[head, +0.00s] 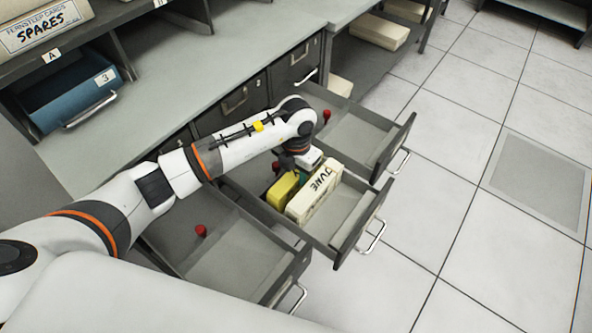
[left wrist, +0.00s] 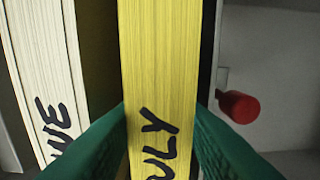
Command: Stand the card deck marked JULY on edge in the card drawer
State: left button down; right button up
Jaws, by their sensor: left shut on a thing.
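The yellow JULY deck (left wrist: 160,75) stands between the two green fingers of my left gripper (left wrist: 158,135), which is shut on it. In the head view the yellow deck (head: 283,190) is on edge inside the open middle card drawer (head: 348,222), beside a cream deck marked JUNE (head: 316,193). The JUNE deck also shows at the left in the left wrist view (left wrist: 45,70), with a dark gap between it and the yellow deck. My left gripper (head: 294,172) is mostly hidden by its own wrist in the head view. I cannot tell whether the yellow deck touches the drawer floor.
Two other open drawers, one nearer (head: 225,252) and one farther (head: 358,135), flank the middle one and look empty. A red knob (left wrist: 240,107) is right of the deck. A blue bin (head: 70,95) and a SPARES box (head: 45,27) are at upper left. The middle drawer's front part is free.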

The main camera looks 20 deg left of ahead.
aim_at(296, 172)
pick_arm(q)
jog(key=c, duration=0.9)
grip_release()
notch_tip(296, 172, up, 12)
jog(key=shift+r, duration=0.1)
